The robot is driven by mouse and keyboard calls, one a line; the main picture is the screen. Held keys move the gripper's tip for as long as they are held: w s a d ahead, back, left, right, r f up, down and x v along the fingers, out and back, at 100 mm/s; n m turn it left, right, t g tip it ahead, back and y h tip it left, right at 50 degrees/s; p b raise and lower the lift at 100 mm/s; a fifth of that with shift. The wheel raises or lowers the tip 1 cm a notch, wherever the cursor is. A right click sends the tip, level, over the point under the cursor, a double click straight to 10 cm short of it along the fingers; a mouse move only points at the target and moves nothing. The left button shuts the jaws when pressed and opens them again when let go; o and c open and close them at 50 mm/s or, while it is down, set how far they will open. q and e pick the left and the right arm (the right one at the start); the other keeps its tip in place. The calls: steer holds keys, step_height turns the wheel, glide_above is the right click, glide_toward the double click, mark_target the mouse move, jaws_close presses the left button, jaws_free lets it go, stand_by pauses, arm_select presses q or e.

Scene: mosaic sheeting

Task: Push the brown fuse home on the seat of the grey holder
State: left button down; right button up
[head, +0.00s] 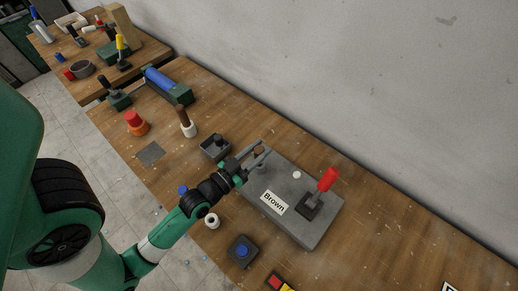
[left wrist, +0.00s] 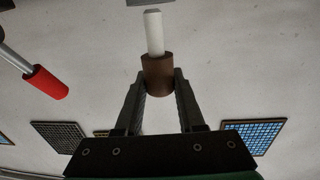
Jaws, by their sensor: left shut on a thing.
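The grey holder (head: 313,233) is a flat plate on the bench with a "Brown" label and a red-handled lever (head: 327,180). My left gripper (head: 262,156) is over the plate's far left end. In the left wrist view the gripper (left wrist: 160,88) is shut on the brown fuse (left wrist: 158,75), which has a brown end between the fingers and a white shaft (left wrist: 153,33) beyond them. The shaft points toward a grey edge at the top of that view; I cannot tell whether they touch. The seat is not clear. The lever's red handle (left wrist: 45,82) also shows there. My right gripper is not in view.
A dark square tray (head: 215,148) stands left of the plate. A blue-buttoned box (head: 242,251) and a white ring (head: 211,221) lie in front. A brown-and-white post (head: 186,121) and a red-orange button (head: 136,122) stand farther left. The bench right of the plate is mostly clear.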

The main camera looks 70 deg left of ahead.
arm_select(q)
steer(key=shift+f+b, duration=1.95)
steer(key=shift+f, duration=0.2)
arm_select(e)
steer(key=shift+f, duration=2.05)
arm_select(q)
steer(key=shift+c, duration=2.2)
jaws_free()
